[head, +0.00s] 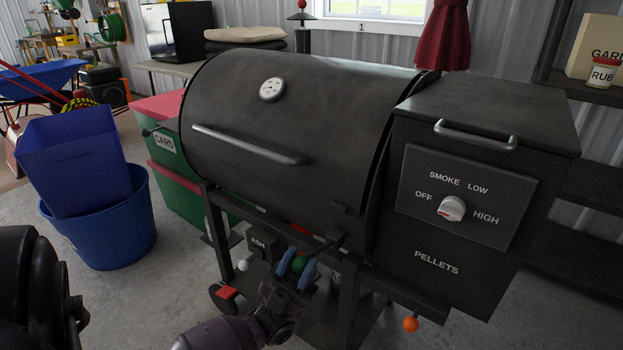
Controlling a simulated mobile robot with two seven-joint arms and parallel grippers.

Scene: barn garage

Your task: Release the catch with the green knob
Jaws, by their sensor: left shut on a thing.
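A dark pellet grill (290,110) stands in the middle of the head view, its curved lid down. The green knob (299,264) is below the lid's front edge, at the end of a thin dark catch lever (323,247) that runs up to the right. My left gripper (297,265) reaches up from the bottom of the picture. Its blue fingers are shut on the green knob, one on each side, and partly cover it. My right gripper is not in view.
A lid handle (248,145) sticks out above. A white knob (243,265), a red piece (227,292) and an orange knob (410,323) are nearby. The pellet box (480,180) stands at right.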

